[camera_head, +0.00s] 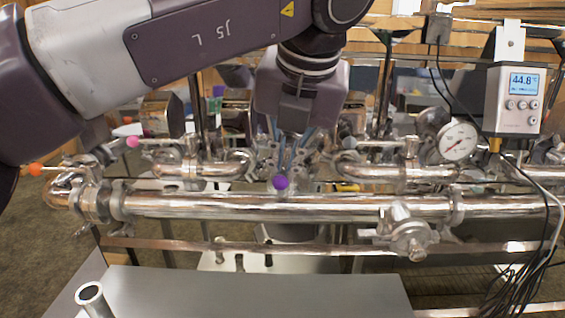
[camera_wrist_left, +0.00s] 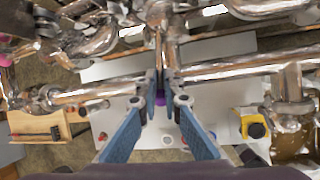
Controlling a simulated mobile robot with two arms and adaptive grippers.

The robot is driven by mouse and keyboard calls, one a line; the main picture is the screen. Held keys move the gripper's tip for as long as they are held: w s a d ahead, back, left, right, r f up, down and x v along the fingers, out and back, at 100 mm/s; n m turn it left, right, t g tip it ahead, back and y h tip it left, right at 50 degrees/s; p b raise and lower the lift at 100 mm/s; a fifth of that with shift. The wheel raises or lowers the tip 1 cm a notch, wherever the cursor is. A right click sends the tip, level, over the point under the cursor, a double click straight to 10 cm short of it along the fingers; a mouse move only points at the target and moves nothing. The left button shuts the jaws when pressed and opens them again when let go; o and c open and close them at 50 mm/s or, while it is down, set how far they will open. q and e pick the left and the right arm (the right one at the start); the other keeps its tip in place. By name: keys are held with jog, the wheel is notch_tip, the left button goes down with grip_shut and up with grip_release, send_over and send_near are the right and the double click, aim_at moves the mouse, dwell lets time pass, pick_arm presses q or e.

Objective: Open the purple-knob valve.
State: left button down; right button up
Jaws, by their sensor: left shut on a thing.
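The purple knob (camera_head: 280,182) shows in the head view at the middle of the pipework, just above the long horizontal steel pipe (camera_head: 330,206). My left gripper (camera_head: 290,158) reaches down from above, its blue fingers right behind and above the knob. In the left wrist view the two blue fingers (camera_wrist_left: 169,92) are close together, and a bit of the purple knob (camera_wrist_left: 160,98) shows between them. The gripper is shut on the purple-knob valve's handle; the exact contact is partly hidden by the fingers. My right gripper is in neither view.
A pink knob (camera_head: 132,142), an orange knob (camera_head: 36,169) and a grey knob (camera_head: 349,143) sit on nearby valves. A pressure gauge (camera_head: 457,141) and a digital display (camera_head: 514,99) with hanging cables are at the right. A grey metal surface (camera_head: 260,293) lies in front, mostly clear.

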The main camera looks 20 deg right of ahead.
pick_arm(q)
jog(key=shift+s+f, duration=0.15)
jog(key=shift+f, duration=0.05)
jog(key=c, duration=2.1)
grip_release()
jog(key=shift+r, duration=0.1)
jog(key=shift+a, duration=0.1)
jog(key=shift+s+r, duration=0.1)
jog(key=shift+r, duration=0.3)
jog(key=s+a+r, duration=0.1)
jog(key=s+r, duration=0.1)
jog(key=s, duration=0.5)
jog(key=s+a+r, duration=0.1)
jog(key=s, duration=0.5)
jog(key=shift+s+r, duration=0.4)
